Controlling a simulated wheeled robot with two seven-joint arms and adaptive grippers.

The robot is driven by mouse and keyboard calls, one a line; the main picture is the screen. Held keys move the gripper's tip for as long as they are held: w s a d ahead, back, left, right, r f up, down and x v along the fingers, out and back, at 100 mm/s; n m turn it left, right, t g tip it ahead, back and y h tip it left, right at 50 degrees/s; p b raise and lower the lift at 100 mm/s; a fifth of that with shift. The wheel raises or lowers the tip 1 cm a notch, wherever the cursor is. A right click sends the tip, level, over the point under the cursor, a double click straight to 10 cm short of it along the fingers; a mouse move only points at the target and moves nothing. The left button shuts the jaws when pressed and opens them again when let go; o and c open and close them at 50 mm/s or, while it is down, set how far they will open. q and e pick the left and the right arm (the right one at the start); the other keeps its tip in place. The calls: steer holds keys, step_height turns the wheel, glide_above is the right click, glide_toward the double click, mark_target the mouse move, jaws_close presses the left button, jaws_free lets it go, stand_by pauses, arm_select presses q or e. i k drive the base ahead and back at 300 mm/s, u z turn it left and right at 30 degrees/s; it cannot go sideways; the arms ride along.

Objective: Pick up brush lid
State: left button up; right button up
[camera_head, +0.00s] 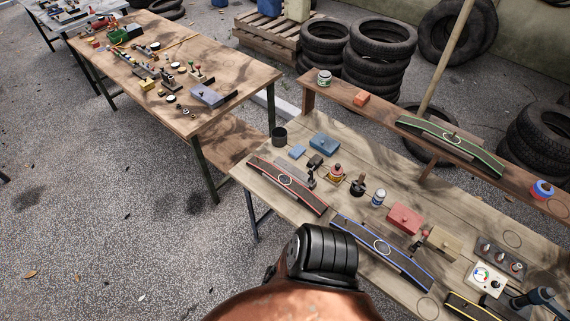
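I cannot tell for sure which object is the brush lid. Several small candidates stand close together on the near workbench (285,215). One is a small red and yellow container (337,173) with a dark top. To its right is a small black piece (357,186) with a knob-like top. Further right is a white and blue jar (378,198). A white and green can (324,78) stands on the raised shelf (385,112) behind. Neither of my grippers shows in the head view.
Curved dark strips edged red (287,181), blue (382,247) and green (450,140) lie on the bench and shelf. A red box (404,218), blue boxes (324,143) and a gauge box (485,278) are there too. Tyres (383,60) stand behind. A second table (170,75) is at left.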

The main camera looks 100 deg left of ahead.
mark_target(336, 169)
steer(key=u, duration=2.05)
